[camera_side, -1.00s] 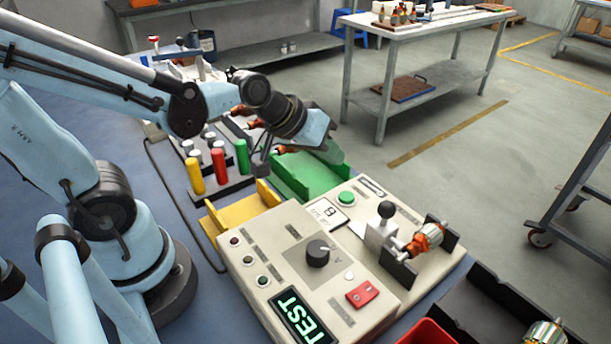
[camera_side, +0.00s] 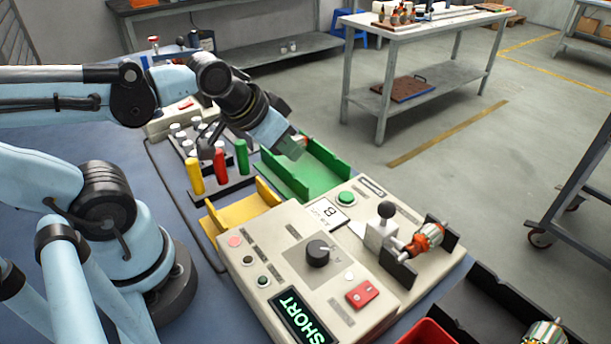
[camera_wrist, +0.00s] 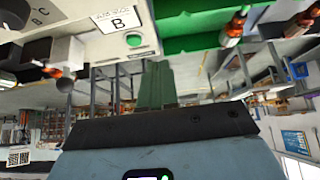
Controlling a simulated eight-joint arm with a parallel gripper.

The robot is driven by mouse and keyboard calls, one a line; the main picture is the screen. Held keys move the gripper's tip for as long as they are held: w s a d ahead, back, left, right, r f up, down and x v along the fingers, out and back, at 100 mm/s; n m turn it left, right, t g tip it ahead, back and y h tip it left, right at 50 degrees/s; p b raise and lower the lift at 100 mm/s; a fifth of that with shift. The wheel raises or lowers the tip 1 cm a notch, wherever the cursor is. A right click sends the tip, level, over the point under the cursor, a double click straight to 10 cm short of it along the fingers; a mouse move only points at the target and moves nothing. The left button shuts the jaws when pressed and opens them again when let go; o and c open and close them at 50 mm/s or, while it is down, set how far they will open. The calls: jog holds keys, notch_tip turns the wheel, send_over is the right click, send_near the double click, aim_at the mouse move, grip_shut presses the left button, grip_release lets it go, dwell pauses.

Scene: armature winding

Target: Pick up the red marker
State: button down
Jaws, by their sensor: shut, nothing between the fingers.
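The red marker (camera_side: 220,167) stands upright in a dark rack (camera_side: 235,182), between a yellow marker (camera_side: 195,175) on its left and a green marker (camera_side: 241,156) on its right. My gripper (camera_side: 293,147), with green fingers, is to the right of the markers, above the green tray. Its fingers are together and hold nothing. In the wrist view the closed green fingers (camera_wrist: 157,85) show at the centre, and the red marker is not seen there.
The test box (camera_side: 300,270) reads SHORT, with a red lamp lit. An armature (camera_side: 425,238) sits in its holder. A yellow tray (camera_side: 240,215) and the green tray (camera_side: 310,170) lie behind the box. A red bin (camera_side: 428,332) is at the front.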

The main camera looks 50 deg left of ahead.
dwell(0.4)
jog(key=c, duration=0.8)
grip_release()
jog(key=r+n+g, duration=0.1)
jog(key=n+g, duration=0.1)
jog(key=g, duration=0.5)
send_over(220, 167)
jog(key=a, duration=0.1)
jog(key=shift+w+a+r, duration=0.1)
jog(key=shift+w+r, duration=0.05)
jog(key=shift+w, duration=0.15)
jog(key=shift+s+a, duration=0.1)
jog(key=shift+s, duration=0.05)
jog(key=shift+f, duration=6.05)
